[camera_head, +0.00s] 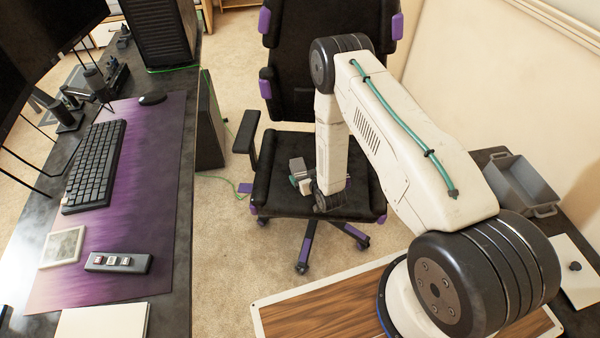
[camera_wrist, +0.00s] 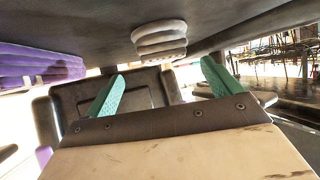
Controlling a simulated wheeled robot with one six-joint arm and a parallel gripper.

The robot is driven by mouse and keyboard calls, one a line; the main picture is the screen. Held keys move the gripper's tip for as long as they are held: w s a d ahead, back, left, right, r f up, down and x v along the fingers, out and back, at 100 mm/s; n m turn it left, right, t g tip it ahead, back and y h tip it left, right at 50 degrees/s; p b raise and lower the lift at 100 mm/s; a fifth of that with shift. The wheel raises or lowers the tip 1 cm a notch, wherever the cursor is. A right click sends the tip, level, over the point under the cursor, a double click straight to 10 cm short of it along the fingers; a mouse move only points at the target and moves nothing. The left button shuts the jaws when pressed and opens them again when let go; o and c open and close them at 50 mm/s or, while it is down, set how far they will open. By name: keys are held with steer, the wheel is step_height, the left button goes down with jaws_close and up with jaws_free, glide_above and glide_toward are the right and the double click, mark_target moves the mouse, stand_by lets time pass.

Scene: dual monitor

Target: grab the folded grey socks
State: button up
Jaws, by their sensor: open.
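The folded grey socks (camera_wrist: 159,38) form a pale, layered bundle against the dark chair seat (camera_wrist: 70,25), near the top of the wrist view. My gripper (camera_wrist: 163,68) has its two teal fingers spread wide with nothing between them. The socks lie beyond the fingertips, roughly centred between them in the picture, and apart from them. In the head view my gripper (camera_head: 294,181) is low over the black and purple chair's seat (camera_head: 277,205). I cannot make out the socks for certain there, close to my gripper and arm.
The chair's armrest (camera_head: 246,131) stands left of my gripper, and its backrest (camera_head: 290,70) rises behind. A desk with a keyboard (camera_head: 95,165) and purple mat (camera_head: 150,200) is on the left. A grey bin (camera_head: 520,185) is at the right. Carpet lies between desk and chair.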

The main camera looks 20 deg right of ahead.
mark_target(300, 169)
steer(key=x, duration=0.4)
steer(key=shift+w+a, duration=0.15)
steer(key=shift+w, duration=0.2)
steer(key=c, duration=1)
steer(key=shift+c, duration=0.3)
